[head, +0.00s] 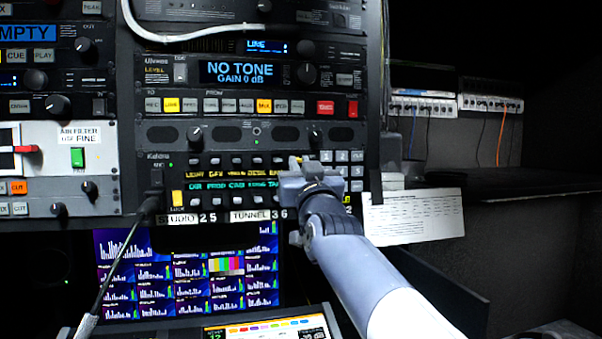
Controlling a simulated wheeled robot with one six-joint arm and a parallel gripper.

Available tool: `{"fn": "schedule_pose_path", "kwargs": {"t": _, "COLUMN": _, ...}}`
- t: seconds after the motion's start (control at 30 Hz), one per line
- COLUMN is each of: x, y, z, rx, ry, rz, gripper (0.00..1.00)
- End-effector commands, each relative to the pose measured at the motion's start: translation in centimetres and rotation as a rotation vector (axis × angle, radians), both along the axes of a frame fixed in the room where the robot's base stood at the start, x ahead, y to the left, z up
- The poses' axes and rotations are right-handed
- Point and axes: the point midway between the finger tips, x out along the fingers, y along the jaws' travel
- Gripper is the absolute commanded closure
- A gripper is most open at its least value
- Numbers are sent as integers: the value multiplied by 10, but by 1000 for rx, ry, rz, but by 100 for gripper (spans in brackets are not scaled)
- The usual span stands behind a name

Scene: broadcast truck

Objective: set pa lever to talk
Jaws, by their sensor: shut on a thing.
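The intercom panel (163,172) is a black rack unit in the middle, with two rows of small pale levers above green and yellow lit labels. My gripper (297,163) is at the right end of the top row, its jaws against the panel front. It is shut on a small lever there, which I take to be the PA lever. The jaws hide that lever and its label, so its position cannot be told. My wrist and arm cover the panel's lower right part.
A black cable (118,253) hangs from the panel's left side. A white paper sheet (414,217) sits right of my wrist. Below are a multi-picture monitor (186,268) and a lit touch panel (268,331). The dark space at right holds a shelf (520,185).

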Motion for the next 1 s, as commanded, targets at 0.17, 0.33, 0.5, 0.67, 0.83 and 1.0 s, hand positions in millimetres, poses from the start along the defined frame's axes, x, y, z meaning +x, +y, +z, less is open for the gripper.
{"fn": "schedule_pose_path", "kwargs": {"t": 0.17, "x": 0, "y": 0, "z": -9, "rx": 17, "ry": -62, "rz": 0, "gripper": 100}}
{"fn": "schedule_pose_path", "kwargs": {"t": 0.33, "x": 2, "y": 0, "z": -12, "rx": 35, "ry": -122, "rz": 0, "gripper": 100}}
{"fn": "schedule_pose_path", "kwargs": {"t": 0.5, "x": 3, "y": 1, "z": -16, "rx": 56, "ry": -193, "rz": 1, "gripper": 100}}
{"fn": "schedule_pose_path", "kwargs": {"t": 0.67, "x": 4, "y": 1, "z": -19, "rx": 78, "ry": -272, "rz": 0, "gripper": 100}}
{"fn": "schedule_pose_path", "kwargs": {"t": 0.83, "x": 6, "y": 2, "z": -20, "rx": 100, "ry": -350, "rz": 0, "gripper": 100}}
{"fn": "schedule_pose_path", "kwargs": {"t": 1.0, "x": 6, "y": 2, "z": -17, "rx": 110, "ry": -383, "rz": 0, "gripper": 100}}
